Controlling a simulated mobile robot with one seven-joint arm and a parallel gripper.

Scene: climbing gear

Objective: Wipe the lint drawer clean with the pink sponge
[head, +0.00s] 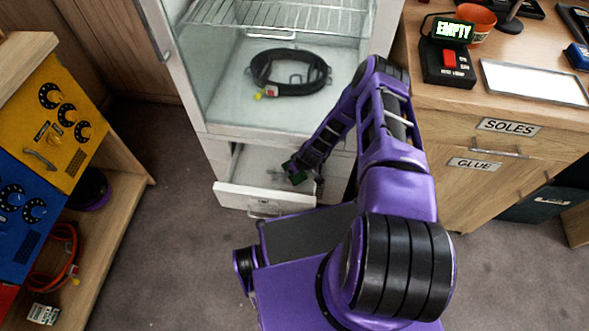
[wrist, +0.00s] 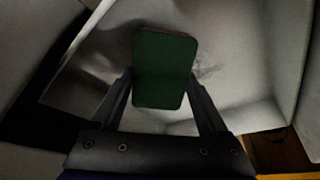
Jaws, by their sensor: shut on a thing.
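The lint drawer (head: 263,194) is pulled open at the bottom of the white cabinet. Its pale inside fills much of the wrist view (wrist: 245,60), with a grey smudge (wrist: 208,72) on the floor beside the sponge. My gripper (wrist: 163,82) is shut on the sponge (wrist: 165,65), one finger on each side. The sponge's dark green face is toward the wrist camera, with a thin pinkish edge showing; its underside is hidden. In the head view my gripper (head: 297,172) reaches down into the right part of the drawer. I cannot tell whether the sponge touches the drawer floor.
Above the drawer, a coiled black cable (head: 290,72) lies in the cabinet under a wire shelf (head: 285,17). A wooden desk (head: 500,110) stands close on the right, with a black device reading EMPTY (head: 447,62). A shelf unit (head: 125,195) stands left. Carpet (head: 165,190) lies clear between.

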